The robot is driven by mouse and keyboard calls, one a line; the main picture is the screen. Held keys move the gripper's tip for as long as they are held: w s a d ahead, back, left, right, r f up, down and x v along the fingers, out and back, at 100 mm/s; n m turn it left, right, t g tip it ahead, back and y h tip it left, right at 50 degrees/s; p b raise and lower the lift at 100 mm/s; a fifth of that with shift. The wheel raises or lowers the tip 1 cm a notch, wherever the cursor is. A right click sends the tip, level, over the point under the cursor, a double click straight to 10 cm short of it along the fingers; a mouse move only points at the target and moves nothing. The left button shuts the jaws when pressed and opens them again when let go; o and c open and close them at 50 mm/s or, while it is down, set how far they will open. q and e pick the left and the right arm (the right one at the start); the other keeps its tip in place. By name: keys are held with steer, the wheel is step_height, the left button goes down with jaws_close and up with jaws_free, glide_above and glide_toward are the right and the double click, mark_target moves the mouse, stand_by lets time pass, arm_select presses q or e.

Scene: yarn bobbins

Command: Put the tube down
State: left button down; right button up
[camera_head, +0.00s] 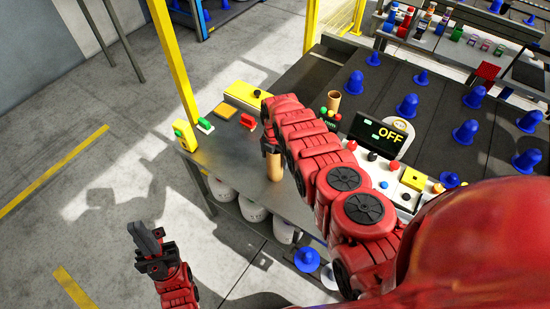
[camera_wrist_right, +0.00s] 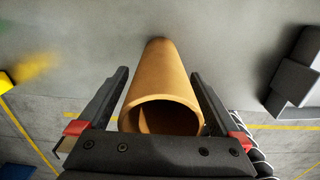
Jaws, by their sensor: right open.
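The tan cardboard tube (camera_head: 275,167) stands upright on the grey metal table near its front edge. In the right wrist view the tube (camera_wrist_right: 163,80) runs away from the camera, its open end nearest and its far end at the grey surface. My right gripper (camera_head: 270,147) is at the tube's upper part. In the wrist view its two dark fingers (camera_wrist_right: 160,88) are apart, one on each side of the tube, with gaps beside it. My left gripper (camera_head: 153,243) hangs over the floor at the lower left, away from the table. Its finger opening is unclear.
Another brown tube (camera_head: 334,101) stands farther back on the table. A control panel with an OFF display (camera_head: 378,136) and coloured buttons is to the right. Blue bobbins (camera_head: 407,105) stand on the dark surface behind. A yellow post (camera_head: 174,65) rises at the table's left corner.

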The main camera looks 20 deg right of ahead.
step_height(320, 180, up, 3)
steer(key=shift+r+p, duration=0.15)
steer(key=shift+p, duration=0.2)
step_height(320, 180, up, 8)
steer(key=b, duration=0.3)
glide_above(275, 153)
steer(key=s, duration=0.3)
steer(key=shift+w+a+r, duration=0.2)
steer(key=shift+a, duration=0.2)
